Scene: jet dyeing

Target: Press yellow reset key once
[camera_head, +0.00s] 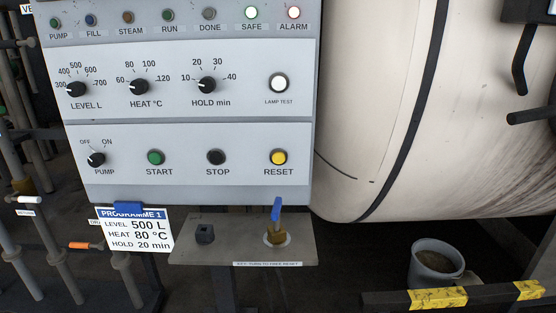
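The yellow RESET key (279,157) is a round button in a dark ring at the lower right of the grey control panel (190,185). Its label is just below it and nothing covers it. The black STOP button (216,157) and green START button (155,157) are in the same row to its left. Below the panel, a blue-handled key (277,212) stands in a brass lock on a small shelf (220,250), whose label appears to read "KEY: TURN TO FREE RESET". I cannot make out my gripper in this view.
The SAFE lamp (251,13) and ALARM lamp (293,12) look bright. A programme card (137,232) hangs at lower left. A large cream vessel (390,100) is at right, with dark bent parts (522,60) beyond. A grey bucket (436,262) stands behind a yellow-marked bar (438,299).

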